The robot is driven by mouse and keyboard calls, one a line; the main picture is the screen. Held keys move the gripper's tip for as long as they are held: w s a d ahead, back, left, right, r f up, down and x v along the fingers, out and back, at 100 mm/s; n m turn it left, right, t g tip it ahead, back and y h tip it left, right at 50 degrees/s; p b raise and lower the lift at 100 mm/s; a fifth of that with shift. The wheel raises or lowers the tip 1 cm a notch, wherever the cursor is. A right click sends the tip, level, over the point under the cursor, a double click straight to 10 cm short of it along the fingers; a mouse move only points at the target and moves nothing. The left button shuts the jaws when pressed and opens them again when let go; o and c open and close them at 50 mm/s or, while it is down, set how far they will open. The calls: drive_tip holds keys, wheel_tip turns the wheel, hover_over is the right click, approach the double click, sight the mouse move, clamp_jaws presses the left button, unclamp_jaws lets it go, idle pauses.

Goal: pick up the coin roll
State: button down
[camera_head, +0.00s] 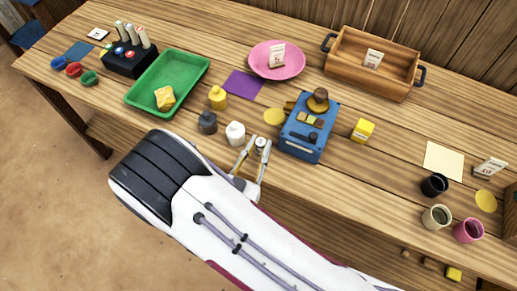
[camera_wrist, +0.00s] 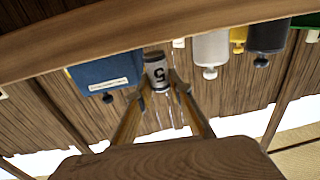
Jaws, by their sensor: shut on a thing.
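My gripper (camera_head: 257,147) is at the front edge of the wooden table (camera_head: 330,186), just left of the blue balance. In the wrist view, its two fingertips (camera_wrist: 160,84) are closed on the sides of the coin roll (camera_wrist: 157,72), a small grey cylinder with a dark "5" on its side. The coin roll also shows as a small silvery shape between the fingers in the head view (camera_head: 260,142). Its lower part is partly hidden by the fingers. I cannot tell whether it touches the table.
The blue balance (camera_head: 305,140) is close on the right. White (camera_head: 235,134), black (camera_head: 208,123) and yellow (camera_head: 218,97) knobbed weights stand to the left.

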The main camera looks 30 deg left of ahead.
wheel_tip(320, 180, up, 8)
idle(0.6)
